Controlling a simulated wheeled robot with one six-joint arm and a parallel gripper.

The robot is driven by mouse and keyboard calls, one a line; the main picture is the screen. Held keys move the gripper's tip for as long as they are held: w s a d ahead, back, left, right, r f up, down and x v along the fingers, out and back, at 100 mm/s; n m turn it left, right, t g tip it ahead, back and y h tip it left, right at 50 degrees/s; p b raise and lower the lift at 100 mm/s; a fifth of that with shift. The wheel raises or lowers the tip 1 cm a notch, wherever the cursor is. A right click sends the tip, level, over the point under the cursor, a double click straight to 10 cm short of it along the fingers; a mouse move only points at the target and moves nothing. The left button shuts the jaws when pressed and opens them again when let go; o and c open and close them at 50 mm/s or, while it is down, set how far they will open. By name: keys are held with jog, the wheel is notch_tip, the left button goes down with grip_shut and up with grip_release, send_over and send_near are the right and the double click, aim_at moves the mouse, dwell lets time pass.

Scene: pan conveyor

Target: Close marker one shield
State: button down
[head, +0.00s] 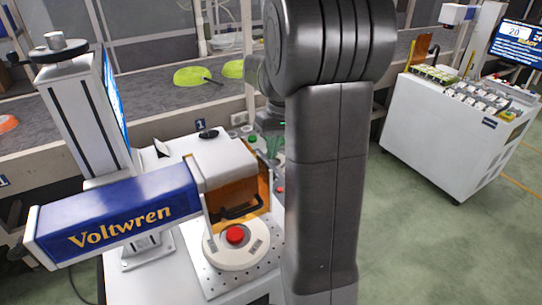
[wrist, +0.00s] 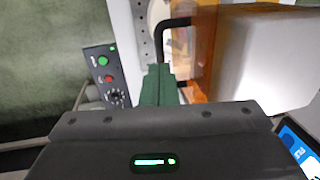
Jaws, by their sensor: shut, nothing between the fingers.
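The marker marked "1" is a white and blue Voltwren machine (head: 120,212). Its orange see-through shield (head: 258,188) with a black handle (head: 240,211) hangs under the white head. The shield's lower edge appears above a round white fixture (head: 220,256) holding a red part (head: 235,235), which is in plain view. In the wrist view the shield (wrist: 204,50) and handle (wrist: 174,23) are right of my gripper (wrist: 158,70). Its green fingers are shut and empty, close to the handle's near end; I cannot tell whether they touch. In the head view my arm partly hides the gripper.
A button panel (wrist: 104,76) stands left of my fingers in the wrist view. A conveyor (head: 165,98) with green pans (head: 190,75) runs behind the marker. A second white station (head: 440,135) stands at right, with open green floor before it.

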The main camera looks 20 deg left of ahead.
jog(key=shift+s+a+f, duration=0.15)
jog(key=shift+f, duration=1.2)
jog(key=shift+f, duration=0.1)
notch_tip(320, 180, down, 14)
jog(key=b, duration=0.7)
jog(key=shift+s+b, duration=0.15)
jog(key=shift+b, duration=0.15)
notch_tip(320, 180, up, 15)
jog(key=w+d+p, duration=0.1)
jog(key=w+p, duration=0.1)
jog(key=p, duration=0.1)
jog(key=shift+w+d+f, duration=0.15)
jog(key=shift+d, duration=0.2)
